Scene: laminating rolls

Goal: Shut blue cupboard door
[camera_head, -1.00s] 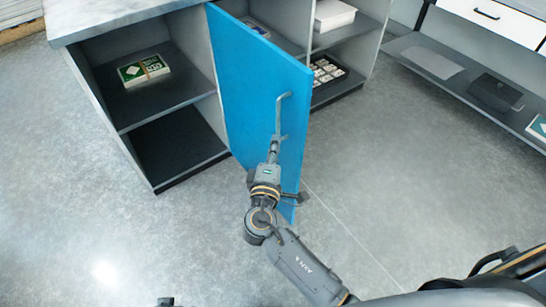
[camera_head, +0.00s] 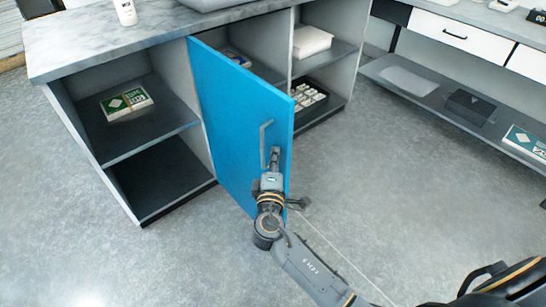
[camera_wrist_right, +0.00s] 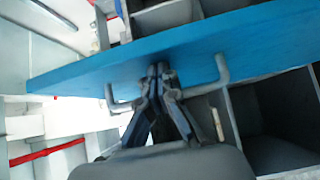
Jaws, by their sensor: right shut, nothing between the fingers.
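The blue cupboard door (camera_head: 235,120) stands open, swung out from the grey cupboard with the marble top. Its grey bar handle (camera_head: 263,145) is on the face toward the right arm. My right gripper (camera_head: 275,152) is shut and empty, with its fingertips at the door face close beside the lower end of the handle. In the right wrist view the closed fingertips (camera_wrist_right: 160,70) are against or very near the blue door (camera_wrist_right: 200,45), between the two ends of the handle (camera_wrist_right: 222,70). Whether they touch cannot be told. My left gripper is not in view.
A white bottle (camera_head: 125,12) stands on the countertop (camera_head: 75,45). A second unit with white drawers (camera_head: 455,35) is at right. The floor in front is clear.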

